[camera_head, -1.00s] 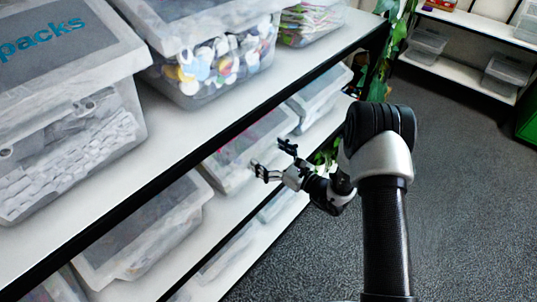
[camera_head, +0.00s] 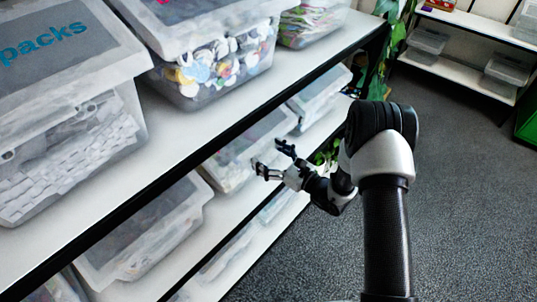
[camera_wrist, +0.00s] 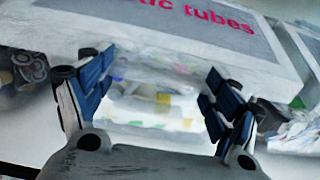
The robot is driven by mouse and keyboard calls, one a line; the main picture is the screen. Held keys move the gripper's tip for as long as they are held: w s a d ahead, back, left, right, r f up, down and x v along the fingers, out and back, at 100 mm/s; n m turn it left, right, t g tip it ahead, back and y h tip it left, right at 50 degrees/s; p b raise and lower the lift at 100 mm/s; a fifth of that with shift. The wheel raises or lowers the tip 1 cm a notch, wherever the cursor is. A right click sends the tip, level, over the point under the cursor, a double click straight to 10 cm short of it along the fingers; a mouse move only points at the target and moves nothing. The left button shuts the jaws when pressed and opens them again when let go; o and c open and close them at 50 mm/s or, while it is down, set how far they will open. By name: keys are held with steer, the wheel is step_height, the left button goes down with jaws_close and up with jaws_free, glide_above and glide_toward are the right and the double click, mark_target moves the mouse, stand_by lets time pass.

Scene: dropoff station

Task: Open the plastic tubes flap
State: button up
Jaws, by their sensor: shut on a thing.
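The plastic tubes box has a white-rimmed flap (camera_wrist: 270,60) with a grey panel and pink lettering ending in "tic tubes", across the top of the wrist view. Below the flap, the clear front (camera_wrist: 150,105) shows pale, mixed contents. My gripper (camera_wrist: 158,72) has its two blue-padded fingers at the flap's front edge, one on each side of the box front, and is shut on the flap, with the fingers well apart. The exact contact is hard to see. In the head view my gripper (camera_head: 273,160) is at the box (camera_head: 230,172) on the middle shelf.
The upper shelf (camera_head: 185,125) overhangs the box and holds several clear bins, one marked "packs" (camera_head: 60,40). Another lidded bin (camera_head: 145,235) stands to the left on the middle shelf. Green leaves (camera_head: 325,152) are just beyond my gripper. The grey floor (camera_head: 460,200) to the right is clear.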

step_height(320, 180, up, 14)
steer(key=d+g+h+p, duration=0.1)
steer(key=g+h+p, duration=0.3)
steer(key=p, duration=1.1)
steer(key=shift+s+h, duration=0.45)
steer(key=shift+h, duration=0.25)
steer(key=shift+r, duration=0.2)
jaws_close()
steer(key=c, duration=0.7)
jaws_free()
steer(key=shift+f, duration=0.1)
steer(key=shift+c, duration=0.2)
steer(key=o, duration=2.2)
steer(key=shift+d, duration=0.1)
steer(key=v, duration=1.2)
